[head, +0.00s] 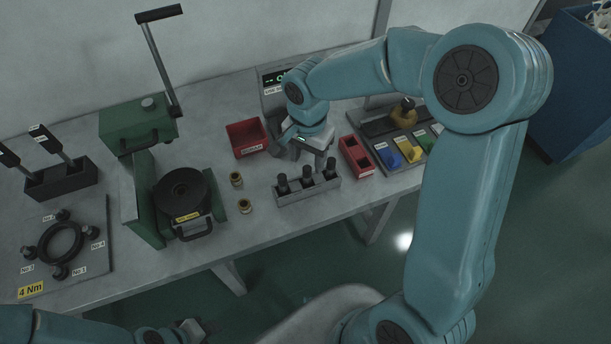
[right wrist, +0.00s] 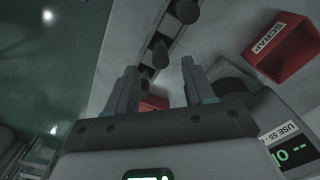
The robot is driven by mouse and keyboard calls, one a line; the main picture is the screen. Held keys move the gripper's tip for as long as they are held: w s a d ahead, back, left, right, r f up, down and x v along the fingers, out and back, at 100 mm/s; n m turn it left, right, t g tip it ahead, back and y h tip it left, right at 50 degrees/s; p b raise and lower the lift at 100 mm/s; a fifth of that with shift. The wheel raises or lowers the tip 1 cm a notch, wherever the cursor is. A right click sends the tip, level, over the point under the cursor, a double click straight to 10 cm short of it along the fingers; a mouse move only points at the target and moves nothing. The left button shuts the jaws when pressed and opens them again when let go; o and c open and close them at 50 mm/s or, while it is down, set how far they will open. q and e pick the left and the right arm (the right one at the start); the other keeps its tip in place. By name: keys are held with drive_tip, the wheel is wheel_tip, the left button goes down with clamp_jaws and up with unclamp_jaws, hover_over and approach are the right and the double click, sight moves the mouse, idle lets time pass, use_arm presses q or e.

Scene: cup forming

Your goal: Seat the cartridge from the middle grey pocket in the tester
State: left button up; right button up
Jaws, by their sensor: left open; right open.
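A grey rack (head: 310,194) with three pockets holds three dark upright cartridges; the middle cartridge (head: 308,177) stands in its middle pocket. The rack's cartridges also show at the top of the right wrist view, the middle one (right wrist: 160,52) among them. The tester (head: 275,100) with a lit display stands behind my right arm, which hides much of it. Its display (right wrist: 292,155) shows at lower right in the right wrist view. My right gripper (right wrist: 158,78) is open and empty, above the bench between rack and tester. My left gripper (head: 192,328) is open, low at the front edge.
A red scrap bin (head: 246,139) stands left of the tester; a second red bin (head: 356,156) stands right of the rack. Two brass rings (head: 244,206) lie left of the rack. A green press (head: 150,190) is further left. A tray of coloured parts (head: 388,155) is at right.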

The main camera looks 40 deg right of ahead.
sight(307, 168)
wheel_tip(307, 168, down, 6)
drive_tip(key=shift+f+p, duration=0.15)
drive_tip(key=shift+p, duration=0.3)
drive_tip(key=shift+s, duration=0.1)
drive_tip(key=shift+a, duration=0.1)
clamp_jaws()
